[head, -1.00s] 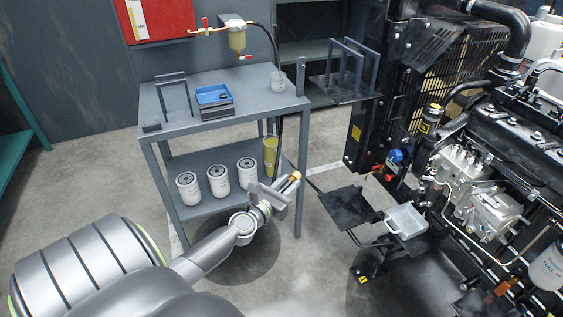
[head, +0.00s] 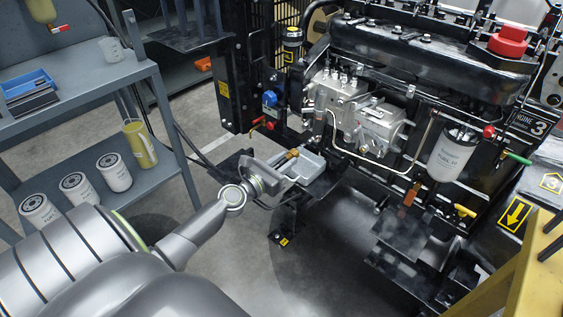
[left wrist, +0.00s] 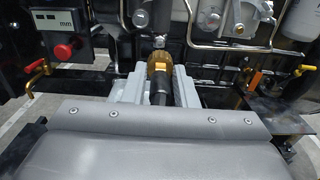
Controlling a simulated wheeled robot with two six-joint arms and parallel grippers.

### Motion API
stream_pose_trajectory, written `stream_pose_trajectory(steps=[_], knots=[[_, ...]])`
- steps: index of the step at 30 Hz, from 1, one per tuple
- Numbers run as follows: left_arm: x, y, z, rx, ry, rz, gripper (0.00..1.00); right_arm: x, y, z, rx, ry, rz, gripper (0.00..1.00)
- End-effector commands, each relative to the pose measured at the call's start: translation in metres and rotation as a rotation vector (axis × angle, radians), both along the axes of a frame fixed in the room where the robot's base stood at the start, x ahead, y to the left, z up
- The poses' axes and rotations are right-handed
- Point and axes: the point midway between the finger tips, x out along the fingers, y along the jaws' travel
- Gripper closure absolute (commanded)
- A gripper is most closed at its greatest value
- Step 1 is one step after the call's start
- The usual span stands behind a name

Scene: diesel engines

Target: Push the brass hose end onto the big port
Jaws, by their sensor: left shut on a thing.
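My left gripper (head: 280,163) is shut on the brass hose end (head: 292,154) and holds it out in front of the engine (head: 400,100). In the left wrist view, the ridged brass end (left wrist: 160,66) sits between the grey jaws of the gripper (left wrist: 160,86), pointing away from me. A short dark hose (left wrist: 160,98) runs back from it toward me. A dark fitting (left wrist: 160,41) shows just beyond the brass end; I cannot tell whether it is the big port or whether they touch. My right gripper is not in view.
In the wrist view, a red button (left wrist: 63,51) and a brass valve (left wrist: 36,72) stand left, and a yellow handle (left wrist: 304,69) right. A metal bench (head: 150,68) stands at the left; the floor before the engine is partly clear.

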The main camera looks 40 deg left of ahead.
Motion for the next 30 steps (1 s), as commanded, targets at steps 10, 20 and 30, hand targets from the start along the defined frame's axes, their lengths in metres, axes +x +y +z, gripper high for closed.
stream_pose_trajectory(steps=[10, 20, 30], knots=[[0.024, -0.002, 0.001, -0.001, -0.002, 0.001, 1.0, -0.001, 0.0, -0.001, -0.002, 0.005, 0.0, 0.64], [0.051, -0.004, 0.001, -0.001, -0.002, 0.0, 1.0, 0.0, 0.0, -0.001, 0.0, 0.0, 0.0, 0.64], [0.063, -0.005, 0.001, -0.001, 0.0, 0.0, 1.0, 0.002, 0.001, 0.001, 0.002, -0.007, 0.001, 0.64]])
